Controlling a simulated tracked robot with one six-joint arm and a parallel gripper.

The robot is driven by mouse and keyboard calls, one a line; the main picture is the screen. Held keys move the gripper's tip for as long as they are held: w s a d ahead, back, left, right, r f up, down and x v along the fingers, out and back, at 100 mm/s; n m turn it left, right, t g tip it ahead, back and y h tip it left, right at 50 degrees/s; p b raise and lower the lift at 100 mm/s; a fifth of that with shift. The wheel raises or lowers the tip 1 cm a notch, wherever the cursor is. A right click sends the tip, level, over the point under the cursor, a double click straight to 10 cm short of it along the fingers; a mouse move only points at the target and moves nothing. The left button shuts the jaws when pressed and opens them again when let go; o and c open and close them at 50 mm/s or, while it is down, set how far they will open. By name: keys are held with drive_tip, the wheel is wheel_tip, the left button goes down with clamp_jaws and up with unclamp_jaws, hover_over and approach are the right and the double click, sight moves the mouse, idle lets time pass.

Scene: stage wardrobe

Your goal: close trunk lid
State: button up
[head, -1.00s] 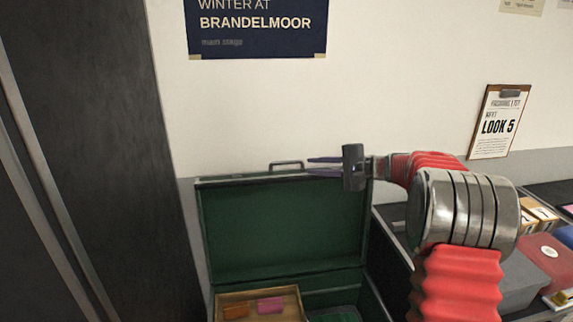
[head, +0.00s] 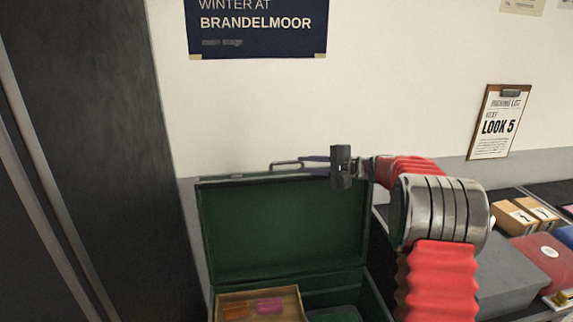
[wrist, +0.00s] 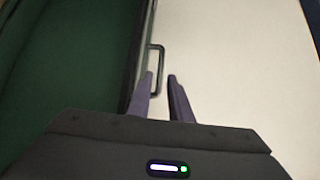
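The trunk lid (head: 284,230) stands raised, its green lining facing me; the green also fills the left of the wrist view (wrist: 45,65). A thin metal handle (head: 285,164) sticks up from the lid's top edge. The open trunk (head: 375,300) is below, cut off by the frame bottom. My gripper (head: 303,162) points left along the lid's top edge, at the right end of the handle. In the wrist view its purple fingers (wrist: 161,75) are apart and the handle (wrist: 161,62) shows at and between their tips. Contact with it cannot be told.
A tray (head: 232,295) with orange and pink items sits inside the trunk. A dark cabinet (head: 90,150) stands at left. A pale wall (head: 400,80) is behind the lid. A grey box (head: 510,280), a red box (head: 545,255) and cartons (head: 513,217) are at right.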

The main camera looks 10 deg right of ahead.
sight(286, 163)
drive_tip(key=x, duration=0.9)
drive_tip(key=shift+c, duration=0.4)
clamp_jaws()
drive_tip(key=shift+f, duration=0.1)
drive_tip(key=shift+d, duration=0.15)
